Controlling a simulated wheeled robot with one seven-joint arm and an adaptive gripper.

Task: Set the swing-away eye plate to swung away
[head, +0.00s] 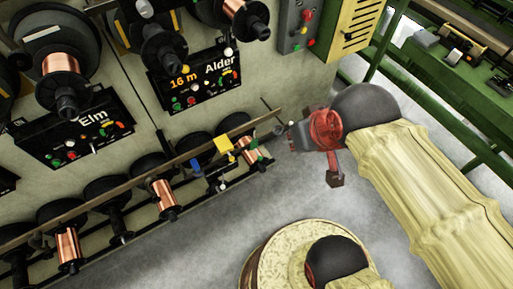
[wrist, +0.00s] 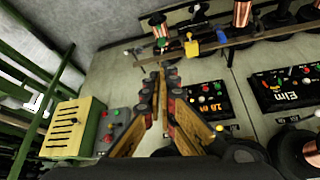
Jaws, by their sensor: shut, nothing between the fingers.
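A small yellow plate (head: 223,143) sits on the long rail low on the machine wall, between a blue block and a copper spool; it also shows in the wrist view (wrist: 192,48). I cannot tell for sure that it is the eye plate, nor which way it is swung. My gripper (wrist: 163,76) is shut and empty. In the head view my gripper (head: 297,136) is just right of the rail's end, apart from the yellow plate. In the wrist view the fingertips point up toward the rail, with the yellow plate to their upper right.
The rail (head: 130,188) carries several spools. Black panels marked Alder (head: 195,80) and Elm (head: 75,128) are on the wall above. A grey button box (head: 298,25) and yellow vented box (head: 350,28) stand at the wall's right end. Grey floor (head: 190,235) is open below.

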